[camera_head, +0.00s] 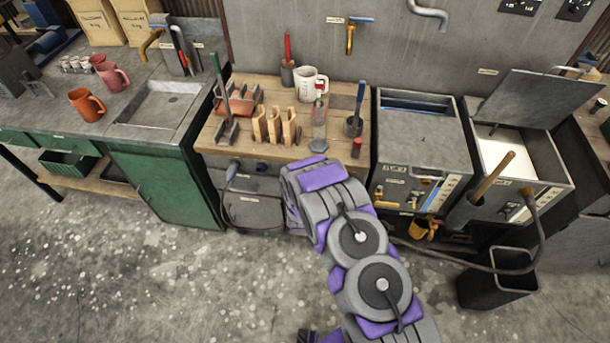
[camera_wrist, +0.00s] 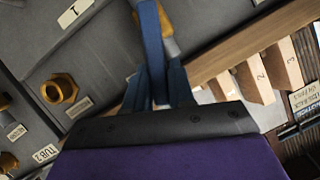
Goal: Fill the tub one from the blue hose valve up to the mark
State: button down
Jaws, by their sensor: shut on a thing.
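In the wrist view my gripper (camera_wrist: 157,85) is shut on a long blue bar (camera_wrist: 151,30) standing between its fingers. A small brass piece shows behind the bar; I cannot tell whether they are joined. In the head view my forearm hides the gripper and what it holds. Two grey tubs stand right of the wooden bench: a left one (camera_head: 431,139) and a right one (camera_head: 558,172) with a raised lid. I cannot read which is tub one. A wall tap (camera_head: 350,38) has a blue handle. The fill mark and water level cannot be made out.
The wooden bench (camera_head: 232,143) holds numbered wooden blocks (camera_head: 275,128), a white mug (camera_head: 311,84) and tools. A dark hose (camera_head: 480,267) hangs below the tubs near a black bin (camera_head: 494,290). A brass fitting (camera_wrist: 58,91) and a "TUB 2" label (camera_wrist: 45,153) show in the wrist view.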

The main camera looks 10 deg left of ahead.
jog(key=c, duration=1.4)
grip_release()
jog(key=shift+s+f, duration=0.25)
jog(key=shift+f, duration=0.15)
jog(key=shift+o, duration=0.8)
jog(key=shift+w+a, duration=0.1)
jog(key=shift+o, duration=1)
jog(key=shift+a+r, duration=0.15)
jog(key=shift+r, duration=0.1)
jog(key=p+v, duration=0.1)
jog(key=v, duration=1.6)
jog(key=shift+p, duration=0.35)
